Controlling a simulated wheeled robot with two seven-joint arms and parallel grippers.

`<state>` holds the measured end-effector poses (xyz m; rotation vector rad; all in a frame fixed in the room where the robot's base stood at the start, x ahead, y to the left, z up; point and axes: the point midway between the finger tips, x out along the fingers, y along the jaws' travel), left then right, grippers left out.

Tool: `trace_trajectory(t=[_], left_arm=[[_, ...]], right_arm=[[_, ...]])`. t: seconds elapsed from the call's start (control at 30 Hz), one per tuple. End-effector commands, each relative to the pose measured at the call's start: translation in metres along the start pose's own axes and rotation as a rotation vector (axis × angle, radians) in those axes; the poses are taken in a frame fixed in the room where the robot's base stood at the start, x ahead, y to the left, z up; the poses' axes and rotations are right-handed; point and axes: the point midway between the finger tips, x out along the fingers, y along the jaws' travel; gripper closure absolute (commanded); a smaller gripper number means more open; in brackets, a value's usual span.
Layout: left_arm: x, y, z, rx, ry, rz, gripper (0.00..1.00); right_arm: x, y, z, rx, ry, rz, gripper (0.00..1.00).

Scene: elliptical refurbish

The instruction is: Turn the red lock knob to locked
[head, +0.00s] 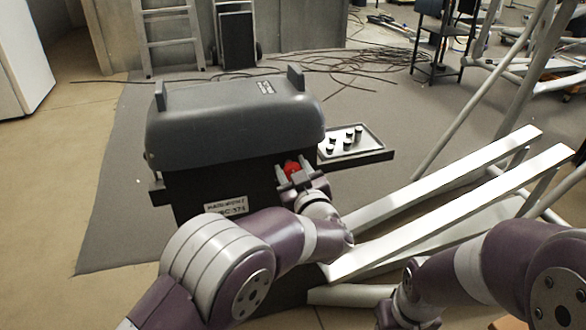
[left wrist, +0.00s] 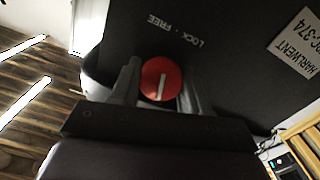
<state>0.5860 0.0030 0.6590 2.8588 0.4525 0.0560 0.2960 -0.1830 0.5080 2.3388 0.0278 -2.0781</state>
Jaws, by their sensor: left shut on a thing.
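The red lock knob (head: 291,168) sits on the front of a dark grey machine (head: 235,125), near its right end. In the left wrist view the round knob (left wrist: 162,79) has a white line, nearly upright in the picture. The words LOCK and FREE (left wrist: 175,31) are printed upside down on the black panel above it, with a dot between them. My left gripper (head: 289,175) has its fingers on either side of the knob and is shut on it; the left wrist view shows both fingers (left wrist: 162,88). My right arm is at the lower right; its fingertips are out of view.
A side shelf (head: 375,155) with several small black knobs or weights juts from the machine's right side. White beams (head: 460,215) lie right of my left gripper, close to my right arm. Cables (head: 330,75) and a ladder (head: 170,40) are behind.

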Motion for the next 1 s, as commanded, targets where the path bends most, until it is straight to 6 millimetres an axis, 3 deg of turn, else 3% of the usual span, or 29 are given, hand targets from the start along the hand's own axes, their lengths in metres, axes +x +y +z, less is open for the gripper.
trace_trajectory(t=[0.47, 1.0], left_arm=[[0.0, -0.002, 0.002, -0.451, 0.001, 0.0, 0.84], [0.0, -0.004, 0.005, -0.959, 0.001, 0.0, 0.85]], right_arm=[[0.004, 0.0, 0.001, 0.0, 0.0, 0.0, 0.53], [0.032, 0.0, 0.004, 0.0, 0.0, 0.0, 0.53]])
